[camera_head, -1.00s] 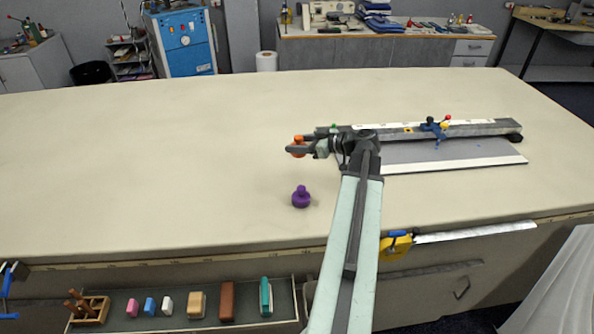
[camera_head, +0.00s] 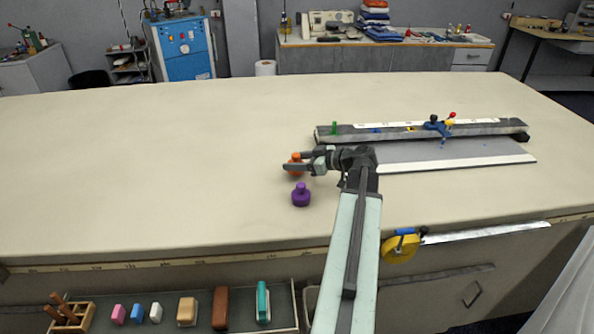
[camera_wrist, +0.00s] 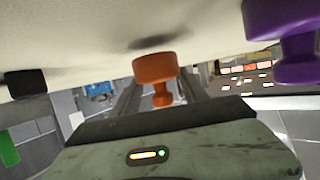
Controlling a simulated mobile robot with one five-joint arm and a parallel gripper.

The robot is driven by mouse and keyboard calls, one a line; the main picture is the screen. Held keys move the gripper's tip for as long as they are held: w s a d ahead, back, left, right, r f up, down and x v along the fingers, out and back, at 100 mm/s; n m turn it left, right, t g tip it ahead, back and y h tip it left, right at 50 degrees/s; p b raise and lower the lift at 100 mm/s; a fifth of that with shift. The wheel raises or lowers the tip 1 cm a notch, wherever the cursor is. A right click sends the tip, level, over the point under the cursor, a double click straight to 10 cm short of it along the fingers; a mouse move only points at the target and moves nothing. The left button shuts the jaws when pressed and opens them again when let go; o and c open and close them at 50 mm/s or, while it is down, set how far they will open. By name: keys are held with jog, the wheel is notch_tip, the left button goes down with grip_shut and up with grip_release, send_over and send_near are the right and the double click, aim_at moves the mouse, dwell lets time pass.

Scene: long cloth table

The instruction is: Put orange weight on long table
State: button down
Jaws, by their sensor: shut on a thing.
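The orange weight (camera_head: 296,160) is between the fingers of my gripper (camera_head: 294,165), over the middle of the long table (camera_head: 150,160). In the wrist view, which looks upside down, the orange weight (camera_wrist: 155,68) has its wide base towards the table and its knob away from it. A shadow lies on the cloth close to its base; the weight seems just above the surface, but I cannot tell if it touches. A purple weight (camera_head: 301,196) stands on the table just in front of my gripper, and its base and knob show large in the wrist view (camera_wrist: 285,25).
A grey ruler-like rail device (camera_head: 470,132) with a flat plate lies on the table to the right. A yellow tape measure (camera_head: 400,248) is at the front edge. An open drawer (camera_head: 170,310) with several small blocks is below. The table's left side is clear.

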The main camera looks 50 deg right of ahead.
jog(key=shift+f+b, duration=0.35)
jog(key=shift+f, duration=0.6)
jog(key=shift+r, duration=0.25)
jog(key=shift+f, duration=0.15)
jog(key=c, duration=0.6)
grip_release()
jog(key=shift+r+p, duration=0.3)
jog(key=shift+p, duration=0.05)
jog(key=p+v, duration=0.2)
jog(key=v, duration=0.4)
jog(key=p+v, duration=0.1)
jog(key=v, duration=0.5)
jog(key=shift+f+p, duration=0.25)
jog(key=shift+p, duration=0.15)
jog(key=shift+r, duration=0.1)
